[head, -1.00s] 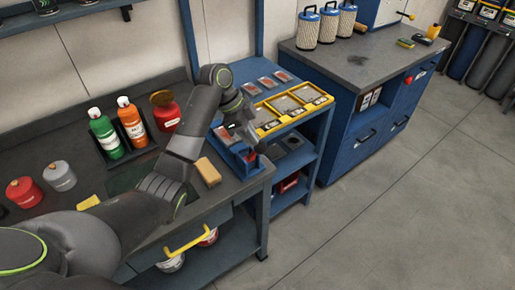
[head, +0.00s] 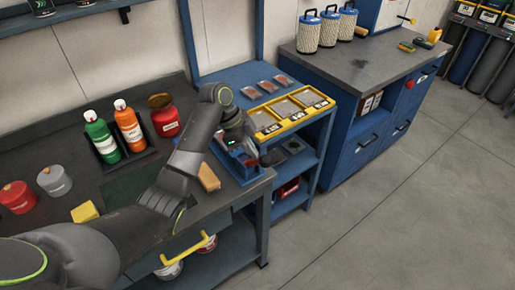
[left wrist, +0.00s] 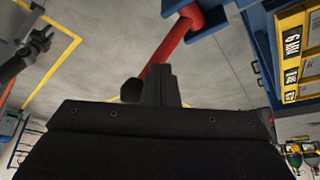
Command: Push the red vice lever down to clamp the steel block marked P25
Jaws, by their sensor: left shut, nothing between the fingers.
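The blue vice (head: 236,171) stands at the right end of the dark bench in the head view. In the left wrist view its red lever (left wrist: 172,45) runs from a blue part at the top down to a dark round knob (left wrist: 131,91). My left gripper (head: 250,160) is over the vice; its shut, empty fingers (left wrist: 160,88) appear beside the knob. I cannot tell whether they touch it. I cannot make out the steel block marked P25; the gripper covers much of the vice. A dark gripper-like shape (left wrist: 38,45), probably my right one, is far off at the left.
A yellow tray (head: 254,119) with labelled compartments sits on the blue shelf unit behind the vice. A tan block (head: 208,177) lies just left of the vice. Green and orange bottles (head: 98,133) and a red can (head: 166,120) stand further left. The floor at right is clear.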

